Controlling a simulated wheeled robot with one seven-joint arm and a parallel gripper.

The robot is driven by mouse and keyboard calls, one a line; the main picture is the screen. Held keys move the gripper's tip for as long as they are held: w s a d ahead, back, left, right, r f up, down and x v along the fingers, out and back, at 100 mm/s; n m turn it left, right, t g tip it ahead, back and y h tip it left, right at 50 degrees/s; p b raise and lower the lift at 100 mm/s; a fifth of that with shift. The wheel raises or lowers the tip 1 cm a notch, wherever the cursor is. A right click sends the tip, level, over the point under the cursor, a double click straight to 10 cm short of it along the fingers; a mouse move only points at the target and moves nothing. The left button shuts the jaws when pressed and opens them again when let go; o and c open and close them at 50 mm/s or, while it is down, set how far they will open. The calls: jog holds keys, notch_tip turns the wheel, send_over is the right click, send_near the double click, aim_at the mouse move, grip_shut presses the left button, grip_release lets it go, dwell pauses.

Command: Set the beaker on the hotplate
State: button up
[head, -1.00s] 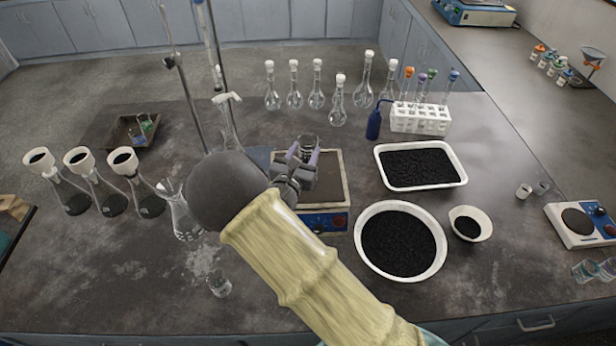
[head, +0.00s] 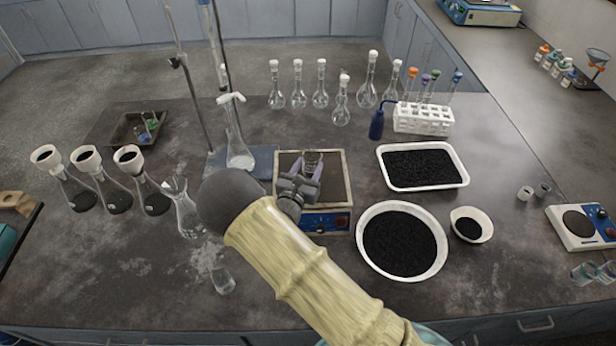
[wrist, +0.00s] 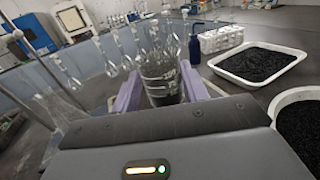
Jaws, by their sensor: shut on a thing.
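The clear glass beaker (head: 313,160) is held upright between the two purple fingers of my gripper (head: 308,172). It also shows in the wrist view (wrist: 162,75), with a finger against each side. The hotplate (head: 336,196) has a dark square top, a pale rim and a blue front with a red knob. The beaker and gripper are over its top in the head view. I cannot tell whether the beaker's base touches the plate, as the gripper hides it.
A stand with a flask (head: 238,150) is close left of the hotplate. A white tray (head: 463,178) and a round bowl (head: 400,277) of black grains are to the right. A blue wash bottle (head: 377,124) and several flasks stand behind. A small glass (head: 223,281) stands front left.

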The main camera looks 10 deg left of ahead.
aim_at(309, 177)
jog(key=shift+f+p, duration=0.55)
jog(key=shift+f, duration=1.5)
jog(key=shift+f, duration=0.2)
jog(key=o, duration=1)
jog(key=shift+o, duration=0.2)
jog(key=shift+r, duration=0.1)
